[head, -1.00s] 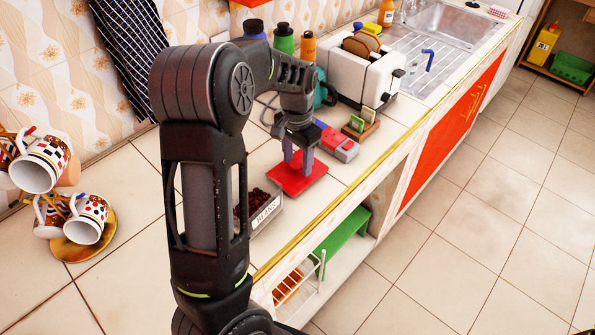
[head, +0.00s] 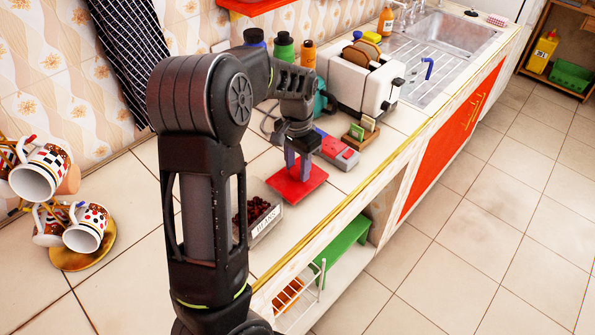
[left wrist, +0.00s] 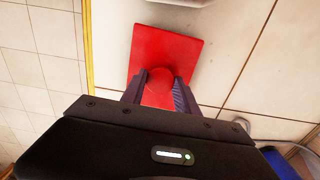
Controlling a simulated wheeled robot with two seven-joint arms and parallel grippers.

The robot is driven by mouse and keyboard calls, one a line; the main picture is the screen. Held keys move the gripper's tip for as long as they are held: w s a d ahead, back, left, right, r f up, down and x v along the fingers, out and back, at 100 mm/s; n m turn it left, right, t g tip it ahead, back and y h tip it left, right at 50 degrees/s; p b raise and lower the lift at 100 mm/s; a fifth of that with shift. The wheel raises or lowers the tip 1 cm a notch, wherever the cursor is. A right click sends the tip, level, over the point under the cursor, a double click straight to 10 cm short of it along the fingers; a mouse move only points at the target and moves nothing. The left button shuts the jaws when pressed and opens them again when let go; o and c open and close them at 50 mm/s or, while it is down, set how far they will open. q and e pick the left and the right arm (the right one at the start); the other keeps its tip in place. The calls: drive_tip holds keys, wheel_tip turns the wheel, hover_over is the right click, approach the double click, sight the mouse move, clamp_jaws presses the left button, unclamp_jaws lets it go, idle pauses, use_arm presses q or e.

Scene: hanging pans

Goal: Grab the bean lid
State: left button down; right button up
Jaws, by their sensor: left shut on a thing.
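The bean lid is a flat red square (head: 297,186) with a round red knob. It is on or just above the white tiled counter; I cannot tell which. My left gripper (head: 299,168) points down at the lid, and its two fingers are shut on the knob. In the left wrist view the lid (left wrist: 176,50) spreads out beyond the fingers, with the knob between the fingertips (left wrist: 161,82). The bean box (head: 262,220), labelled BEANS, stands open with dark red beans inside, left of the lid. My arm partly hides the box. My right gripper is not in view.
A red and grey box (head: 338,150) and a small wooden holder (head: 362,132) stand behind the lid, near the white toaster (head: 350,85). Mugs hang on a rack (head: 80,255) at the left. The counter's front edge (head: 330,217) is close, with bare tiles around the lid.

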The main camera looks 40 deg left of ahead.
sight(297, 170)
use_arm(q)
wheel_tip(297, 170, up, 9)
drive_tip(key=b, duration=0.1)
drive_tip(key=shift+r, duration=0.2)
idle(0.6)
